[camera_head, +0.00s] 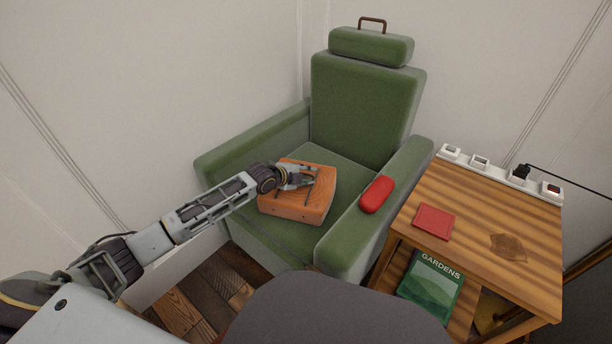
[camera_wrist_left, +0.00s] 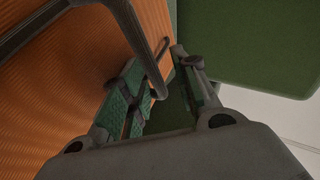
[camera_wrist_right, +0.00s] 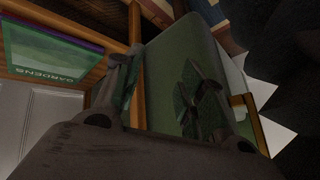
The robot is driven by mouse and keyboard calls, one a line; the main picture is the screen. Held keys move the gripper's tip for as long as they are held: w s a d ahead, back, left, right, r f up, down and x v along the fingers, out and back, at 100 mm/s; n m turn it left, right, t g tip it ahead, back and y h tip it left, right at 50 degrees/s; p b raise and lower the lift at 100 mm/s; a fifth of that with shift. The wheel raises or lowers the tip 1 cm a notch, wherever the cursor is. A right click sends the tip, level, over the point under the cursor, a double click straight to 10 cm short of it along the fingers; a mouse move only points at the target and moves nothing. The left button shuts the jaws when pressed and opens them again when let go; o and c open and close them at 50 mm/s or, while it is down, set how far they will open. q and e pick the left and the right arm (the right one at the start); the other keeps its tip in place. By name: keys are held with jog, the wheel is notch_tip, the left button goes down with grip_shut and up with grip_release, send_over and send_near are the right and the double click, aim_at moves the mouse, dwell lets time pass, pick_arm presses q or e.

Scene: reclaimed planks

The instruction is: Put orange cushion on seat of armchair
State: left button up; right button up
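The orange cushion (camera_head: 293,207), a thick block with a dark handle (camera_head: 329,186) on top, rests on the front part of the seat (camera_head: 335,161) of the green armchair (camera_head: 362,100). My left gripper (camera_head: 309,178) is at the top of the cushion, by its handle. In the left wrist view, the cushion (camera_wrist_left: 50,90) fills the left side, and the handle (camera_wrist_left: 143,45) crosses in front of one finger. The left fingers (camera_wrist_left: 160,75) stand apart, with green showing between them. My right gripper (camera_wrist_right: 160,85) is open and empty; it is hidden in the head view.
A red oblong object (camera_head: 377,194) lies on the chair's right armrest (camera_head: 398,170). To the right, a wooden side table (camera_head: 470,225) bears a red square (camera_head: 433,221) and a white power strip (camera_head: 500,172). A green "GARDENS" book (camera_head: 430,287) lies below. White walls close in behind.

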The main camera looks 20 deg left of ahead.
pick_arm(q)
jog(key=shift+s, duration=0.1)
pick_arm(e)
jog(key=shift+w+r, duration=0.1)
pick_arm(q)
jog(key=shift+p+v, duration=0.45)
jog(key=shift+v, duration=0.4)
jog(key=p+v, duration=0.1)
jog(key=v, duration=0.2)
jog(key=shift+s+a+r, duration=0.1)
jog(key=shift+a+r, duration=0.05)
jog(key=shift+r, duration=0.05)
jog(key=p+v, duration=0.1)
jog(key=v, duration=0.2)
jog(key=shift+s+r+p, duration=0.1)
jog(key=shift+s+p, duration=0.1)
jog(key=shift+p, duration=0.1)
jog(key=shift+p+v, duration=0.55)
jog(key=shift+v, duration=1.1)
pick_arm(e)
notch_tip(320, 180, up, 8)
jog(key=d+g+h, duration=0.1)
jog(key=shift+s+d+f+n+g, duration=0.25)
jog(key=shift+s+d+n+g, duration=0.05)
jog(key=shift+s+n, duration=0.1)
jog(key=shift+w, duration=0.1)
jog(key=shift+c, duration=0.5)
